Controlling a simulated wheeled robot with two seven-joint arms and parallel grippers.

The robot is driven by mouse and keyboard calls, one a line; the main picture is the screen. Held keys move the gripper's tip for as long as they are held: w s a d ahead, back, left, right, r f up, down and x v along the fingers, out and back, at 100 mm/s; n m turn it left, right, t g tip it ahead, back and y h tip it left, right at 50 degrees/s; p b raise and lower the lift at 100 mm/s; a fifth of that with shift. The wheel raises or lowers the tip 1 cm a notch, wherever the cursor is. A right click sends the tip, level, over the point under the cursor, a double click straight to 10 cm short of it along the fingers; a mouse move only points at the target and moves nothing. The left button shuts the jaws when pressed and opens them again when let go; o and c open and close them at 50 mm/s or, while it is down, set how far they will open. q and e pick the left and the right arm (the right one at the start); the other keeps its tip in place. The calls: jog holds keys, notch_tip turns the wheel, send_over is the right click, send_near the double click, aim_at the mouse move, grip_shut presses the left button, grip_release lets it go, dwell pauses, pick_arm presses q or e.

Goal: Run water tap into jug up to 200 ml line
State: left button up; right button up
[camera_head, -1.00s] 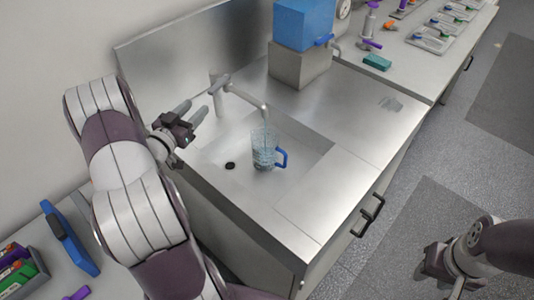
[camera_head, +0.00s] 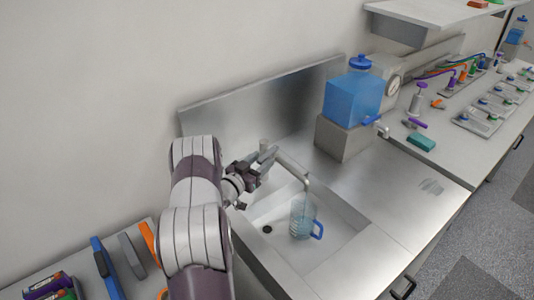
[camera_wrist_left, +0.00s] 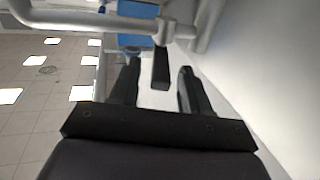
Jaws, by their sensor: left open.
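A clear jug (camera_head: 301,218) with a blue handle (camera_head: 318,230) stands upright in the sink (camera_head: 345,225), under the end of the tap spout (camera_head: 306,182). Whether water is running, and the level against the jug's lines, are too small to tell. My left gripper (camera_head: 265,163) is open at the tap's base, behind the sink. In the left wrist view, the dark tap lever (camera_wrist_left: 160,69) sits between its two spread fingers (camera_wrist_left: 158,90), with a gap to the right finger. The tap's pale pipe (camera_wrist_left: 70,18) crosses the top left. My right gripper is out of view.
A blue tank (camera_head: 352,98) stands on a block (camera_head: 343,138) right of the tap. A metal splashback (camera_head: 262,105) rises close behind my left gripper. The steel counter right of the sink is largely clear. Tools and a blue case (camera_head: 107,268) lie on the left bench.

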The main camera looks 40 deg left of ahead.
aim_at(266, 155)
pick_arm(q)
jog(key=shift+w, duration=1.5)
jog(key=shift+c, duration=0.3)
